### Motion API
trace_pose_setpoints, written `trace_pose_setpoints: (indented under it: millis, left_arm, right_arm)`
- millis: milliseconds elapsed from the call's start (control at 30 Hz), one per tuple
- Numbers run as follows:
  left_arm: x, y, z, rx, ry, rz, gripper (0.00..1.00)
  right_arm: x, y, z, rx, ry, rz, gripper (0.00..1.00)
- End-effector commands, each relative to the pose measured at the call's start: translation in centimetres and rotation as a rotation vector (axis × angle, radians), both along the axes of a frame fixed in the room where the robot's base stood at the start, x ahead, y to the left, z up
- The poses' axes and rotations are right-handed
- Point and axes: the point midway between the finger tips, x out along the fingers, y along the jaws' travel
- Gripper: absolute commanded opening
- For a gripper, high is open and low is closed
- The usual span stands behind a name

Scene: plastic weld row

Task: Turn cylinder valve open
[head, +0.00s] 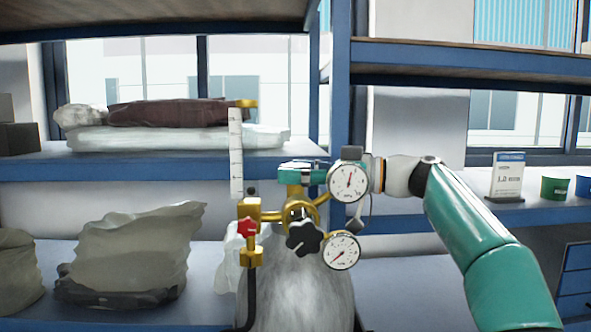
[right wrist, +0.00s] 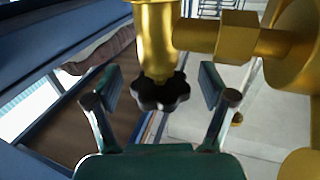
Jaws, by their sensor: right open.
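A grey gas cylinder (head: 300,297) stands upright in the middle of the head view, with a brass valve and regulator (head: 249,213) on top. In the right wrist view a black lobed handwheel (right wrist: 160,92) sits at the end of a brass valve body (right wrist: 155,40). My right gripper (head: 298,173) is at the top of the brass valve, its arm coming in from the right behind the upper gauge (head: 348,182). In the wrist view this gripper (right wrist: 160,86) is open, its fingers on either side of the handwheel with visible gaps. My left gripper is not in view.
A lower gauge (head: 341,251), a black star knob (head: 302,237), a red knob (head: 247,227) and a clear flow tube (head: 236,150) crowd the regulator. Blue shelving with bags (head: 130,255) stands behind. A label card (head: 507,176) and green tubs (head: 554,188) are at right.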

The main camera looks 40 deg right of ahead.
Motion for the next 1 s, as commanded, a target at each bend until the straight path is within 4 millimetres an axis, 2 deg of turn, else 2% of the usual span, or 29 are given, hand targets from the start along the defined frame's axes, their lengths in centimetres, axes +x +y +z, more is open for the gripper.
trace_pose_setpoints:
  millis: [200,567,767,1000]
  left_arm:
    - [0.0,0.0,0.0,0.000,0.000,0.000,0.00]
    - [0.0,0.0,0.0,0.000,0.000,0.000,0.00]
    - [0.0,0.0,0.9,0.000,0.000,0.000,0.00]
    - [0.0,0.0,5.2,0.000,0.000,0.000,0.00]
  right_arm:
    - [0.0,0.0,0.0,0.000,0.000,0.000,0.82]
    - [0.0,0.0,0.0,0.000,0.000,0.000,0.22]
    - [0.1,-0.1,0.3,0.000,0.002,0.036,0.22]
    - [0.3,-0.2,0.8,0.004,0.005,0.239,0.22]
